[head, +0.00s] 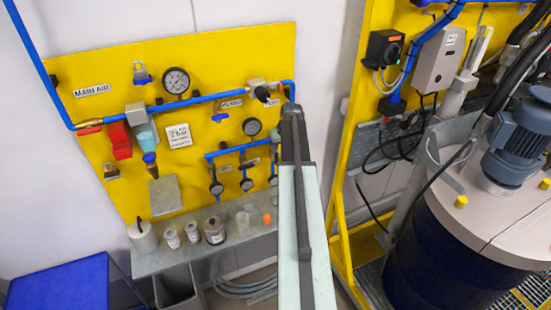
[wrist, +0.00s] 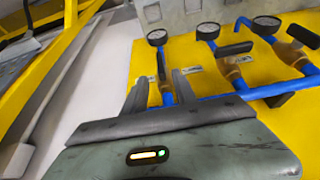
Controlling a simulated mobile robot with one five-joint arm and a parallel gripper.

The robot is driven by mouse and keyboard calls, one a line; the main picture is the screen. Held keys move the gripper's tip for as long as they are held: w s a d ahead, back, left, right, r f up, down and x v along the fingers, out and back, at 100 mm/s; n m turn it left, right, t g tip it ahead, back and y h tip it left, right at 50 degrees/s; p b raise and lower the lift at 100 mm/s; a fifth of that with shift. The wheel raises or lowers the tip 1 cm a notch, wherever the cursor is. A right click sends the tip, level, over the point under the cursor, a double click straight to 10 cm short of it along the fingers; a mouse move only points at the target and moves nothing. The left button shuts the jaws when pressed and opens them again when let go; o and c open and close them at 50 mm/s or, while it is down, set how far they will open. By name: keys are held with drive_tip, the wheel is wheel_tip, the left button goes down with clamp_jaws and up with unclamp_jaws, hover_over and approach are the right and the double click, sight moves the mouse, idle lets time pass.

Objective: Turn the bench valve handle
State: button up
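The wrist view shows several black valve handles on blue pipes. One dark handle (wrist: 161,66) stands upright just beyond and between my fingertips. Two others, a middle handle (wrist: 236,49) and a right handle (wrist: 303,32), sit on brass-coloured valve bodies. I cannot read the labels well enough to tell which is the bench valve. My gripper (wrist: 159,77) is open, its two dark fingers apart on either side of a blue pipe, with no clear grip on anything. In the head view my arm hides the fingers.
The yellow panel (head: 100,150) carries gauges, blue pipes and a red fitting (head: 119,141). A grey shelf (head: 150,262) below holds jars. A yellow frame (head: 342,235) and a blue drum (head: 437,262) stand to the right. A blue table (head: 60,288) is at lower left.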

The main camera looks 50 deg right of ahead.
sight(277, 155)
drive_tip(key=b+x, duration=0.7)
drive_tip(key=x, duration=0.1)
drive_tip(key=shift+a, duration=0.1)
drive_tip(key=shift+r, duration=0.1)
drive_tip(key=shift+a, duration=0.15)
clamp_jaws()
